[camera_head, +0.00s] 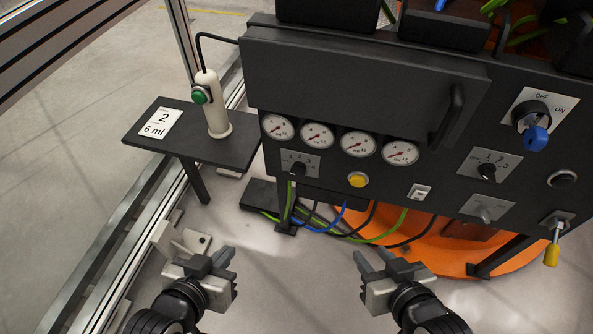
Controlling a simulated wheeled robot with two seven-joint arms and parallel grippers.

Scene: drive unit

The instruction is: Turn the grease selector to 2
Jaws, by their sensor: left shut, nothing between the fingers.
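Two black numbered rotary knobs show on the dark control panel. One selector (298,168) is at the lower left under the gauges, on a grey plate with small numbers. The other selector (487,171) is at the right, on a plate marked OFF, 1, 2, 3. I cannot tell which one is the grease selector, nor read either pointer surely. My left gripper (226,264) is shut and empty, low in front of the panel's left end. My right gripper (372,262) is open and empty, below the panel's middle. Neither touches the panel.
A side shelf (180,150) holds a card (161,123) reading "2, 6 ml" and a cream handle (213,105) with a green button. Cables hang below.

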